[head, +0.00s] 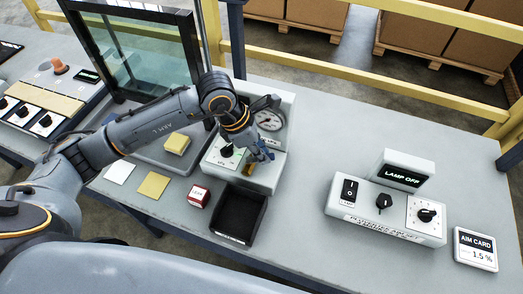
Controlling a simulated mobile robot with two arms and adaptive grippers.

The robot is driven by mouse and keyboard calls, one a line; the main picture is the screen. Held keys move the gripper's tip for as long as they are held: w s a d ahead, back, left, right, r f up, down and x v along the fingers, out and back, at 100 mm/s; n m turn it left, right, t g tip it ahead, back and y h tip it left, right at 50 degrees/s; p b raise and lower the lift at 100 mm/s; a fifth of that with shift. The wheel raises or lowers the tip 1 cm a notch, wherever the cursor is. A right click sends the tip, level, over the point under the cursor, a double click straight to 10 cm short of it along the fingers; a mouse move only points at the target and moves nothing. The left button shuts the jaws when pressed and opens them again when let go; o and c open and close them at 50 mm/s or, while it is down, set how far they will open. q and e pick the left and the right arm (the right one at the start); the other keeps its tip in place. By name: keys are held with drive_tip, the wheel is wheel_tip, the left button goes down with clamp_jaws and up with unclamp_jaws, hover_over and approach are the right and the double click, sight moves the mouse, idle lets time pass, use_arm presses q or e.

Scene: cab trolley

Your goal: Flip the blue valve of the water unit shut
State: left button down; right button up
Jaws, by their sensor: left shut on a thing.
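The water unit (259,180) is a light grey box with a round gauge (269,120) on its raised back part and a black knob (226,150) on its front left. The blue valve (267,154) shows as a small blue piece at the unit's right side, above a brass-coloured part (249,169). My left gripper (259,152) reaches over the unit from behind the knob and is shut on the blue valve. The fingers hide much of the valve, so its exact angle is hard to tell. My right gripper is not in view.
A black open tray (262,213) and a red-and-white box (198,195) stand in front of the unit. A lamp unit (385,222) with switches stands right, beside a card display (476,249). A glass-panelled frame (122,100) stands left behind my arm. Table between units is clear.

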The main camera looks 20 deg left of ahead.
use_arm(q)
drive_tip(key=m+b, duration=0.1)
drive_tip(key=b, duration=0.1)
drive_tip(key=m+b, duration=0.1)
drive_tip(key=shift+s+d+f+m+g, duration=0.15)
drive_tip(key=shift+s+f+m+g, duration=0.15)
drive_tip(key=shift+g, duration=0.1)
drive_tip(key=shift+s+r+m+g+h+b, duration=0.15)
drive_tip(key=shift+m+b, duration=0.25)
drive_tip(key=shift+b, duration=0.2)
drive_tip(key=shift+s+m+g+h+b, duration=0.15)
drive_tip(key=shift+m+b, duration=0.25)
drive_tip(key=shift+b, duration=0.2)
drive_tip(key=shift+s+r+m+g+b, duration=0.1)
drive_tip(key=shift+m+g+b, duration=0.2)
drive_tip(key=shift+m+b, duration=0.3)
drive_tip(key=c, duration=1.2)
unclamp_jaws()
drive_tip(key=shift+r, duration=0.1)
drive_tip(key=v, duration=1.2)
drive_tip(key=shift+d, duration=0.1)
